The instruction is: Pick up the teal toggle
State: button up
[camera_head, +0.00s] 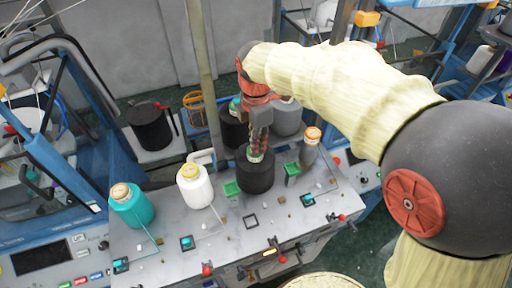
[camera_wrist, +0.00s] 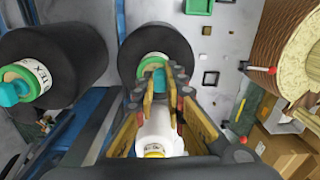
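A teal toggle (camera_wrist: 158,72) stands in the green ring on top of a black spool (camera_wrist: 138,38). My gripper (camera_wrist: 160,84) has its fingertips close in on both sides of this teal piece, with no clear gap, so it looks shut on it. The fingertips cover part of it. In the head view my gripper (camera_head: 256,150) points down at the top of the front black spool (camera_head: 256,178), and the teal piece is hidden there. A second black spool at the left of the wrist view has a similar teal piece (camera_wrist: 12,92) in a green ring.
A white cone (camera_head: 195,190) with a yellow top stands left of the front spool. A teal cone (camera_head: 133,210) is farther left and a grey cone (camera_head: 309,153) with an orange top is to the right. Green blocks (camera_head: 292,169) and red knobs (camera_head: 207,270) are on the grey panel.

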jog(key=shift+c, duration=0.4)
jog(key=shift+w+r, duration=0.1)
jog(key=shift+r, duration=0.2)
notch_tip(320, 180, up, 2)
jog(key=shift+r, duration=0.1)
jog(key=s+d+r+b, duration=0.2)
jog(key=s+d+r, duration=0.6)
jog(key=d+r, duration=0.2)
jog(key=shift+d+b, duration=0.35)
jog(key=shift+d, duration=0.5)
jog(key=shift+w+r, duration=0.1)
